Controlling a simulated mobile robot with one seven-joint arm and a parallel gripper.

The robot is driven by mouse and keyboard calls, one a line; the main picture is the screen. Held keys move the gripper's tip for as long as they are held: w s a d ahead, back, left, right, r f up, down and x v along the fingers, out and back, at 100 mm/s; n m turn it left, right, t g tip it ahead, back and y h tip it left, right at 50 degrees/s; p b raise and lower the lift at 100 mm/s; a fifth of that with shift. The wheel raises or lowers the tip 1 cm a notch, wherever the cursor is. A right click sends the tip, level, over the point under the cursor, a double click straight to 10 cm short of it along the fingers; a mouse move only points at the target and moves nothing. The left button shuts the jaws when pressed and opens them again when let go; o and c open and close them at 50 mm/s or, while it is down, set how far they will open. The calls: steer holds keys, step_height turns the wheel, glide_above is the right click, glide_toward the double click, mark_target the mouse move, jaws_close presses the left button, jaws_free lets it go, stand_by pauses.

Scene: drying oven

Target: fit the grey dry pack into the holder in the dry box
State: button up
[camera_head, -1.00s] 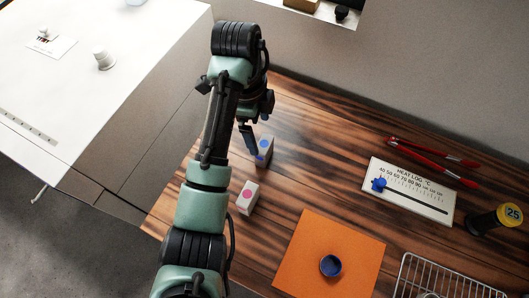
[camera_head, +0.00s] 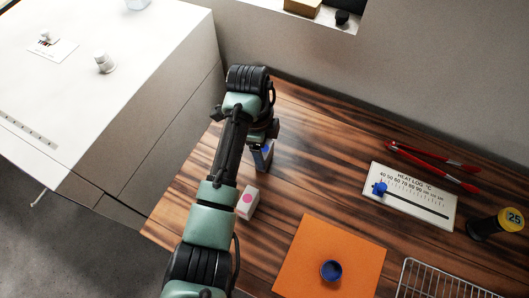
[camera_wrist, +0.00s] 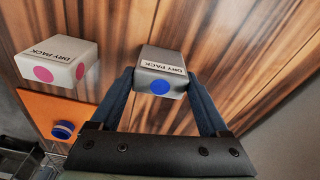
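The grey dry pack (camera_wrist: 162,57), with a blue dot on its end and a "DRY PACK" label, stands on the wooden bench. In the wrist view, the fingers of my gripper (camera_wrist: 161,78) are spread wide, one on each side of its near end. I cannot tell whether either finger touches it. In the head view, my gripper (camera_head: 259,154) is down at the grey pack (camera_head: 267,148), which is partly hidden behind it. The dry box and its holder cannot be made out.
A white dry pack with a pink dot (camera_head: 248,202) stands close by, also in the wrist view (camera_wrist: 62,58). An orange mat (camera_head: 310,240) bears a blue round cap (camera_head: 331,270). A wire rack (camera_head: 440,280), heat log board (camera_head: 411,196) and red tongs (camera_head: 430,165) lie right.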

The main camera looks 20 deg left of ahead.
steer(key=c, duration=0.9)
steer(key=shift+o, duration=0.2)
step_height(320, 180, up, 10)
steer(key=shift+r+p, duration=0.1)
steer(key=shift+p, duration=1.05)
steer(key=s+d+f+n+p, duration=0.2)
steer(key=s+d+n, duration=0.1)
steer(key=d+n, duration=0.4)
steer(key=s+d+f+n+t+y+p, duration=0.1)
steer(key=s+d+f+n+p, duration=0.1)
steer(key=s+d+n, duration=0.2)
steer(key=d+n, duration=0.3)
steer(key=n, duration=0.2)
steer(key=shift+s+p, duration=0.25)
steer(key=shift+p, duration=0.1)
